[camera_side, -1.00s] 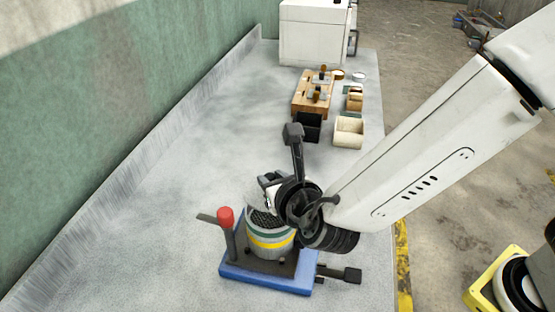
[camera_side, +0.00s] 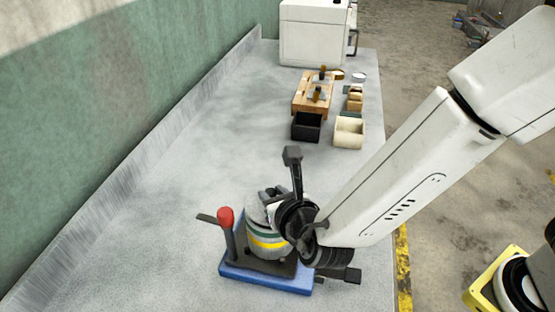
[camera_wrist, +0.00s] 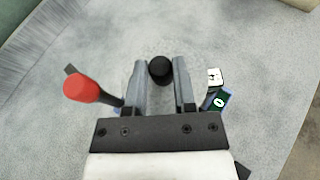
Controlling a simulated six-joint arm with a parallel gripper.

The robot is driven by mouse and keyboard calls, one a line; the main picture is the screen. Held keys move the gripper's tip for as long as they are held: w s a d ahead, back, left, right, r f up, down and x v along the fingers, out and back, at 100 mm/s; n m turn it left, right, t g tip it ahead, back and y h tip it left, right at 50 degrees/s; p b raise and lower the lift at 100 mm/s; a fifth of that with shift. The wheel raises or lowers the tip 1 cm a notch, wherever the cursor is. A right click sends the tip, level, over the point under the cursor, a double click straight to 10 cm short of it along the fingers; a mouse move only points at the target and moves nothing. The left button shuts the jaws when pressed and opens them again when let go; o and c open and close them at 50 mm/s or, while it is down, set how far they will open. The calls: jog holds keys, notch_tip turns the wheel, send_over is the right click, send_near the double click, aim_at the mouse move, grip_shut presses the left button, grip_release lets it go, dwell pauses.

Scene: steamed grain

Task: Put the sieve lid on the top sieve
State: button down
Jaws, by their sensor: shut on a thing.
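The sieve stack (camera_side: 268,238), with grey, green and yellow bands, stands upright on a blue-based shaker (camera_side: 265,282). The pale grey sieve lid (camera_side: 256,208) covers the top of the stack in the side view; I cannot tell whether it is fully seated or slightly above the rim. My gripper (camera_side: 273,194) is over the stack, partly hidden by my wrist. In the wrist view its two fingers (camera_wrist: 160,72) stand either side of the lid's black knob (camera_wrist: 160,69), shut on it. The top sieve's mesh is hidden.
A red-knobbed lever (camera_side: 226,216) rises close left of the stack. A black box (camera_side: 307,127), a cream box (camera_side: 349,132) and a wooden block (camera_side: 313,91) stand farther back, before a white machine (camera_side: 314,32). The bench's left side is clear.

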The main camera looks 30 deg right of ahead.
jog(key=shift+f, duration=0.45)
jog(key=shift+c, duration=2.2)
grip_release()
jog(key=shift+r, duration=0.1)
jog(key=shift+r, duration=0.45)
jog(key=shift+s+r, duration=0.2)
jog(key=shift+s, duration=0.05)
jog(key=v, duration=0.7)
